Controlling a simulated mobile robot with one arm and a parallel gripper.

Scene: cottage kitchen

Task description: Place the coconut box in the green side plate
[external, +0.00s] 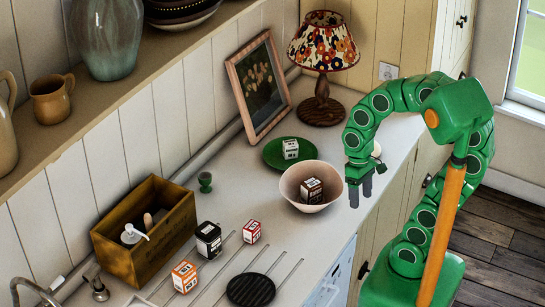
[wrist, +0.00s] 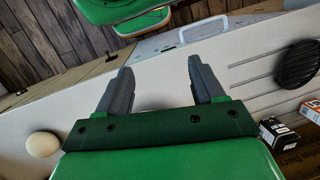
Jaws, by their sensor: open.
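A small white box with a dark label (external: 290,148) sits on the green side plate (external: 272,153) in the external view. A brown box (external: 311,189) sits in a pale pink bowl (external: 292,183) in front of the plate. The labels are too small to read, so I cannot tell which box is the coconut box. My gripper (external: 361,192) is open and empty, pointing down to the right of the bowl near the counter's front edge. In the wrist view, my gripper (wrist: 160,66) has its fingers apart with nothing between them. The plate and bowl are not visible there.
A black box (external: 208,240), a red box (external: 251,231) and an orange box (external: 184,276) stand near a round black trivet (external: 251,290). A wooden crate (external: 148,232), a green egg cup (external: 205,182), a lamp (external: 322,100) and a picture frame (external: 258,85) line the back.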

